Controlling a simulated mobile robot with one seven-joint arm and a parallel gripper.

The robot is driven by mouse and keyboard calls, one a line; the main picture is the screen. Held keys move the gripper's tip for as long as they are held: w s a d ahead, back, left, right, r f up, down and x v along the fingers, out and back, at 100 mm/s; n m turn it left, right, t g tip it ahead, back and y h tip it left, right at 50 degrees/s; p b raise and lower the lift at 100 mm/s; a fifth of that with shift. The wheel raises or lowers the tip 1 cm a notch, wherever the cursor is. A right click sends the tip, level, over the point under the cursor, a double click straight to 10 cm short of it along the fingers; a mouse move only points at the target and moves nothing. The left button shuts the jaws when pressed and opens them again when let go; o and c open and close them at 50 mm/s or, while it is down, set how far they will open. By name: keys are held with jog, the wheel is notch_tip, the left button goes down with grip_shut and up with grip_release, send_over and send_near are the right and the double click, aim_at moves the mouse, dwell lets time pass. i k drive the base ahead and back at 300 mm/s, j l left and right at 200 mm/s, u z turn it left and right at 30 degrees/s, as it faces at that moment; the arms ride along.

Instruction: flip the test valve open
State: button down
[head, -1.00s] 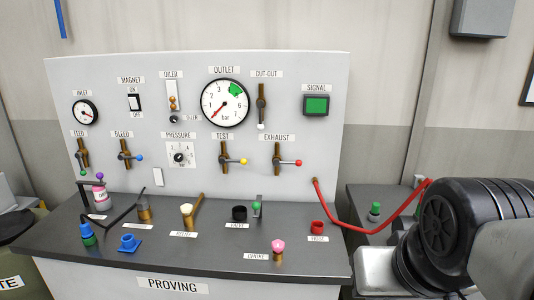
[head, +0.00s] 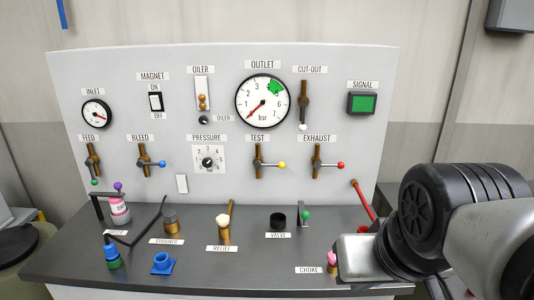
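The test valve (head: 258,162) is a vertical brass fitting on the upright panel, below the label TEST and the large outlet gauge. Its lever ends in a yellow knob (head: 281,165) and points right, lying crosswise to the brass pipe. The outlet gauge (head: 263,102) has its red needle at the low end, well away from the green sector. My arm fills the lower right of the head view, over the bench's right end and apart from the valve. My gripper's fingers do not show.
The exhaust valve's red knob (head: 341,165) is right of the test valve, and the bleed valve's blue knob (head: 162,163) is to its left. The relief part (head: 224,226) stands on the bench (head: 195,267) below. The space in front of the test valve is clear.

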aim_at(258, 165)
jog(key=i+j, duration=0.65)
jog(key=i, duration=0.15)
